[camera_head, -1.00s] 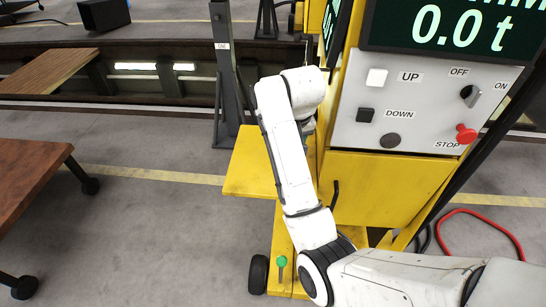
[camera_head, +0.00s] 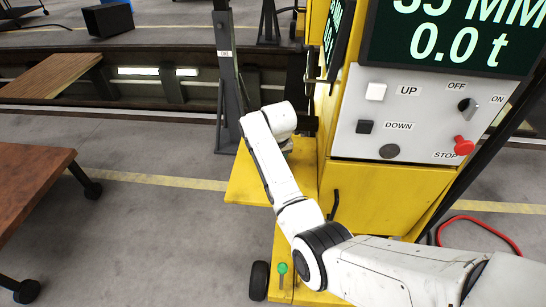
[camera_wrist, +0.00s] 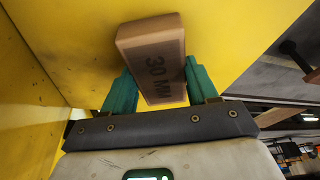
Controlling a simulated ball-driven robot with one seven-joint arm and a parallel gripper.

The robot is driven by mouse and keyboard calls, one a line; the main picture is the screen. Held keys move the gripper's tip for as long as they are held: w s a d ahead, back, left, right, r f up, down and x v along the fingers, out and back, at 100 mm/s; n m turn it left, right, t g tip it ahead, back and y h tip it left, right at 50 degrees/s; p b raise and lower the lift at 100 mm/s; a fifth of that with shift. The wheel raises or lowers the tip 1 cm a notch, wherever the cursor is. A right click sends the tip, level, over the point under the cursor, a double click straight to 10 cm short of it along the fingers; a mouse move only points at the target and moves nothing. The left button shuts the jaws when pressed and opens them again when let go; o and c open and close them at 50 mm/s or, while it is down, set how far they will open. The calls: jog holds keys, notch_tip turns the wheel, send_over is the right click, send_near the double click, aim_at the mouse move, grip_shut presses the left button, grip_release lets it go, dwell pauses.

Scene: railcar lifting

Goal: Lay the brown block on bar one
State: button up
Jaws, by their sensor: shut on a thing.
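The brown block (camera_wrist: 160,62), marked "30 MM", is between the green fingers of my gripper (camera_wrist: 164,88) in the wrist view. The gripper is shut on it. The block is tilted in the picture and close to a yellow surface (camera_wrist: 75,40); I cannot tell whether they touch. In the head view my white arm hides the gripper and block, over the yellow ledge of the lifting machine. A dark upright post (camera_head: 226,85) with a small label that seems to read "ONE" stands behind the ledge; I cannot tell which part is bar one.
The yellow machine's panel (camera_head: 412,125) has UP, DOWN and STOP controls; its display (camera_head: 455,35) shows 0.0 t. The yellow ledge (camera_head: 245,185) juts left. A brown-topped table (camera_head: 30,180) on castors stands at left. Grey floor between is clear. A red hose (camera_head: 480,222) lies at right.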

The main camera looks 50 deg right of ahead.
jog(key=shift+f, duration=0.2)
jog(key=o, duration=1.1)
jog(key=v, duration=1.2)
jog(key=shift+r, duration=0.1)
